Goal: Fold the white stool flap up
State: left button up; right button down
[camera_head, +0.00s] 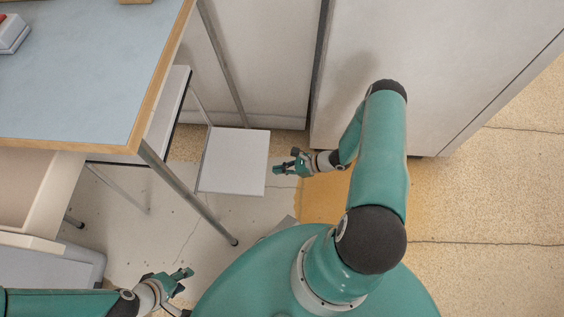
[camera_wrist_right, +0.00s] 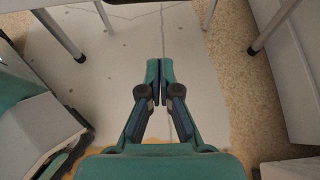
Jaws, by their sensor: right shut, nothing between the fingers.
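The white stool flap (camera_head: 235,160) is a flat, pale square panel beside the blue-topped table, near the cabinet fronts. It looks roughly level from above. My right gripper (camera_head: 278,169) is just right of the flap's right edge in the head view. Whether it touches the edge is not clear. In the right wrist view the right gripper (camera_wrist_right: 160,72) has its fingertips together with nothing between them, above pale floor. My left gripper (camera_head: 182,276) is low in the head view, well below the flap and apart from it; its finger gap is too small to judge.
The blue-topped table (camera_head: 85,70) with a wooden edge fills the upper left. Its metal leg (camera_head: 190,195) slants down left of the flap. An open drawer (camera_head: 35,190) is at the left. A pale cabinet (camera_head: 430,60) stands behind my right arm. Open floor (camera_head: 490,200) lies right.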

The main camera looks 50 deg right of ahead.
jog(key=w+a+b, duration=0.1)
jog(key=w+a, duration=0.3)
jog(key=w, duration=0.1)
jog(key=shift+a+r+b, duration=0.3)
jog(key=shift+w, duration=0.1)
